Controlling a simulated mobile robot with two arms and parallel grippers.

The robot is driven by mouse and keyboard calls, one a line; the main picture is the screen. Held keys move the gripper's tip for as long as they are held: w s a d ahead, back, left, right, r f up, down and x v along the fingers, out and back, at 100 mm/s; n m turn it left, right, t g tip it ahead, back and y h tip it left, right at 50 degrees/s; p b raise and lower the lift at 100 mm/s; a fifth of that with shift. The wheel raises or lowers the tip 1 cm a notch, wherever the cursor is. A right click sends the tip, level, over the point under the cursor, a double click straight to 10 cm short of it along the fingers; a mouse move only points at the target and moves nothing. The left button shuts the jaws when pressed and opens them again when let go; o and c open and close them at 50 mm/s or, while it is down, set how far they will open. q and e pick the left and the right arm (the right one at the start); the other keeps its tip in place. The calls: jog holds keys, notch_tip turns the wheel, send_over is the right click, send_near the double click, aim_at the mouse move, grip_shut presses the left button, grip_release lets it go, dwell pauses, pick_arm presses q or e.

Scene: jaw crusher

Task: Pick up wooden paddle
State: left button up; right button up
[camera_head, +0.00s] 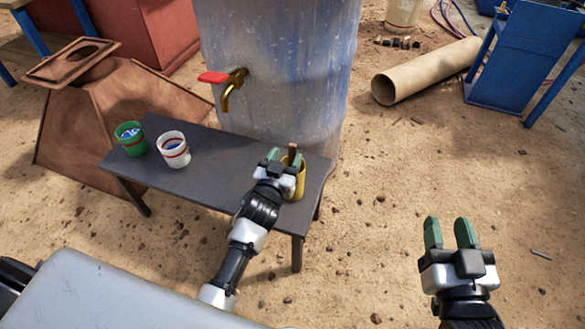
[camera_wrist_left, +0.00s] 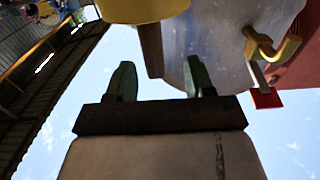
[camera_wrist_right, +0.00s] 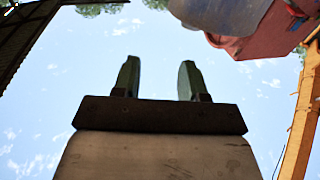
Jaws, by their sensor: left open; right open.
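The wooden paddle (camera_head: 292,151) stands up out of a yellow cup (camera_head: 299,180) at the right end of the dark bench. In the left wrist view the paddle is a dark brown strip (camera_wrist_left: 151,50) rising from the yellow cup (camera_wrist_left: 140,9). My left gripper (camera_head: 286,158) is open at the cup, its green fingers either side of the paddle's visible top in the head view. Whether they touch it I cannot tell. The gripper hides part of the cup and paddle. My right gripper (camera_head: 450,234) is open and empty over bare ground at the right.
The dark bench (camera_head: 225,165) also holds a green cup (camera_head: 131,140) and a white cup (camera_head: 173,150) at its left. Behind it stands a large tank (camera_head: 280,60) with a red-handled brass tap (camera_head: 232,88). A cardboard-like tube (camera_head: 425,72) lies farther right. Ground around my right gripper is clear.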

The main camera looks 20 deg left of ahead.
aim_at(291, 154)
pick_arm(q)
jog(key=w, duration=0.1)
jog(key=w+b, duration=0.1)
jog(key=w, duration=0.1)
jog(key=w+b, duration=0.1)
jog(key=shift+w+d+f, duration=0.15)
jog(key=shift+w+d, duration=0.1)
jog(key=shift+d, duration=0.15)
jog(key=shift+w, duration=0.3)
pick_arm(e)
notch_tip(291, 154, up, 6)
jog(key=s+t+y, duration=0.1)
jog(key=t+y, duration=0.1)
jog(key=t, duration=0.3)
jog(key=shift+s+a+t, duration=0.3)
jog(key=shift+a, duration=0.05)
pick_arm(q)
jog(key=shift+c, duration=0.3)
grip_shut()
pick_arm(e)
jog(key=shift+f, duration=0.1)
